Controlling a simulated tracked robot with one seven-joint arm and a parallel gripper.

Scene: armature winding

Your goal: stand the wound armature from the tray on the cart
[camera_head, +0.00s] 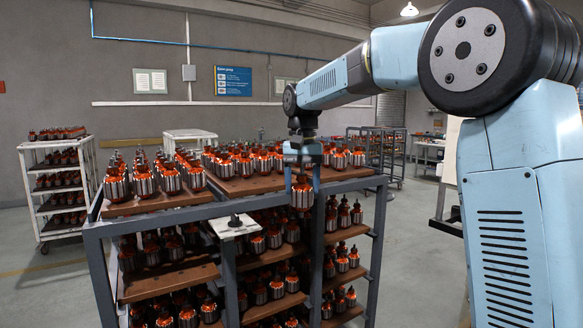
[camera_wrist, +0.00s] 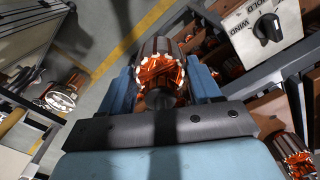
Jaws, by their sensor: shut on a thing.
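My gripper (camera_head: 302,176) is shut on a wound armature (camera_head: 302,196), a grey slotted core with orange copper windings. It holds the armature in front of the near edge of the grey cart (camera_head: 350,184). In the wrist view the armature (camera_wrist: 158,78) sits between the two light blue fingers of my gripper (camera_wrist: 163,88). The cart carries wooden boards (camera_head: 245,188) with rows of similar upright armatures on top and on lower shelves. I cannot tell which board is the tray.
A white switch plate (camera_head: 226,229) with a black knob sticks out at the cart's front; the wrist view shows its HOLD and WIND labels (camera_wrist: 247,22). A white shelf trolley (camera_head: 40,190) stands at the far left. Grey floor (camera_head: 410,240) is open to the cart's right.

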